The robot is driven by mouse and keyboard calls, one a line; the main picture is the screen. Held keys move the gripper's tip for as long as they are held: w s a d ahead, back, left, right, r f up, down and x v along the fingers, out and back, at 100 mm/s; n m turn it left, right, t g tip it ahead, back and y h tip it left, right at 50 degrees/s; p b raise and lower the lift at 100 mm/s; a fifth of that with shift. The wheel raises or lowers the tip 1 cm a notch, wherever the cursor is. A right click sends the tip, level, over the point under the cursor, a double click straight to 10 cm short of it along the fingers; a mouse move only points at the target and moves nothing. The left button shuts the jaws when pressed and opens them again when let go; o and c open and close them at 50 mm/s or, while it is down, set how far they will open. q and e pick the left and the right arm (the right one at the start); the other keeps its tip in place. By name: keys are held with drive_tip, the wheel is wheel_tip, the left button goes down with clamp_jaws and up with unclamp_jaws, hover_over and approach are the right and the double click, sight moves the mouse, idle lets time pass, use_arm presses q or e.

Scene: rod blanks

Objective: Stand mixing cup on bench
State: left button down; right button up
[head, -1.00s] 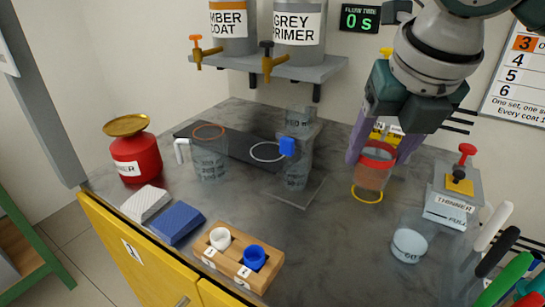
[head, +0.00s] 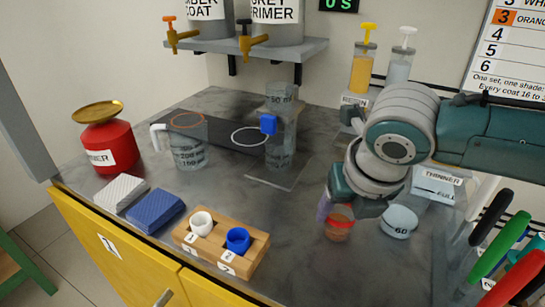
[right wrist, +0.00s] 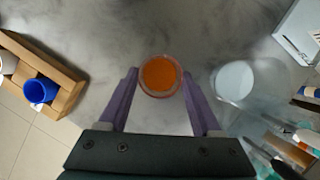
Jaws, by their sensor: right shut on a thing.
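The mixing cup (head: 339,226) is small and clear, with a red rim and orange contents. It looks upright, low over the front right of the grey bench (head: 290,225). Whether its base touches the bench I cannot tell. My right gripper (head: 338,212) points down and is shut on the cup; its dark body hides part of the cup's far side. In the right wrist view the cup (right wrist: 160,76) shows from above between the two purple fingers (right wrist: 160,90). My left gripper is not in view.
A clear cup with whitish contents, marked 60 (head: 398,221), stands just right of the held cup. A wooden holder (head: 222,243) with a white and a blue cup is at front left. A clear jug (head: 190,155) and thinner can (head: 436,186) stand farther back.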

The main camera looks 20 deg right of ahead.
drive_tip(key=o, duration=1.5)
drive_tip(key=shift+f, duration=0.1)
drive_tip(key=shift+r, duration=0.3)
drive_tip(key=p+v, duration=0.4)
drive_tip(key=v, duration=0.7)
drive_tip(key=s+a+f+m+y, duration=0.1)
drive_tip(key=s+a+m+y, duration=0.2)
drive_tip(key=s+a+m, duration=0.9)
drive_tip(key=s+d+m, duration=0.2)
drive_tip(key=d+m, duration=0.1)
drive_tip(key=m, duration=0.6)
drive_tip(key=s+d+m+h, duration=0.1)
drive_tip(key=d+m, duration=0.3)
drive_tip(key=m, duration=0.5)
drive_tip(key=shift+s+d+f+g, duration=0.3)
drive_tip(key=shift+s+f+g, duration=0.15)
drive_tip(key=shift+s, duration=0.25)
